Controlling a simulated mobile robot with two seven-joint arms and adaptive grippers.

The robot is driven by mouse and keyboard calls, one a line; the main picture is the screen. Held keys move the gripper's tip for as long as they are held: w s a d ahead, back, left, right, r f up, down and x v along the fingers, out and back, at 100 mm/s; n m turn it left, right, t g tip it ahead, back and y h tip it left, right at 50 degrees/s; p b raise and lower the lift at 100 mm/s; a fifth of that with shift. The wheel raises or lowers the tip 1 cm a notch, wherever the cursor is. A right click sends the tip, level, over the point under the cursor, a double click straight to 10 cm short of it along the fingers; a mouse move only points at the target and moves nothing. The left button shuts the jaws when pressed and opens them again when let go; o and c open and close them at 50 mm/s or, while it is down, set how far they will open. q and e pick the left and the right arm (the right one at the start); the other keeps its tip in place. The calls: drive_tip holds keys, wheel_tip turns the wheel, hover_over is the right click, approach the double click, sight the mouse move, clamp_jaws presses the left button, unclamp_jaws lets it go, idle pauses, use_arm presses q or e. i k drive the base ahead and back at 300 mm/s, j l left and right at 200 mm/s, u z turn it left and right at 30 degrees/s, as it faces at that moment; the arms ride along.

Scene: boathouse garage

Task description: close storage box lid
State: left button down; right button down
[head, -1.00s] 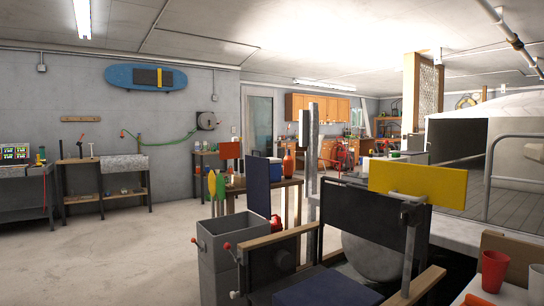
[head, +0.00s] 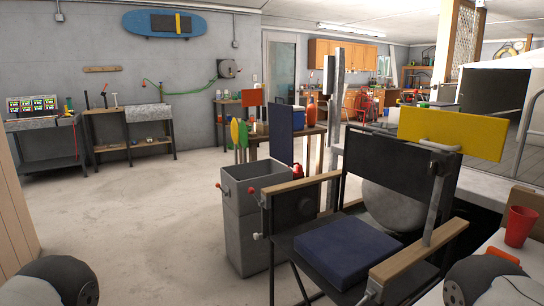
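Neither of my grippers is in view; only rounded dark parts of my arms show at the bottom corners.
A chair with a blue seat (head: 347,246) and wooden armrests blocks the near middle. A yellow panel (head: 452,134) rises at its right. A red cup (head: 519,226) stands at the right edge. Workbenches line the back wall. The concrete floor (head: 130,215) at left is open.

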sight(280, 117)
drive_tip(key=i+j+u, duration=0.35)
drive_tip(key=i, duration=0.2)
drive_tip(key=i+j+u, duration=0.2)
drive_tip(key=i+u, duration=0.15)
drive_tip(key=i, duration=0.2)
drive_tip(key=i+u, duration=0.3)
drive_tip(key=i, duration=0.25)
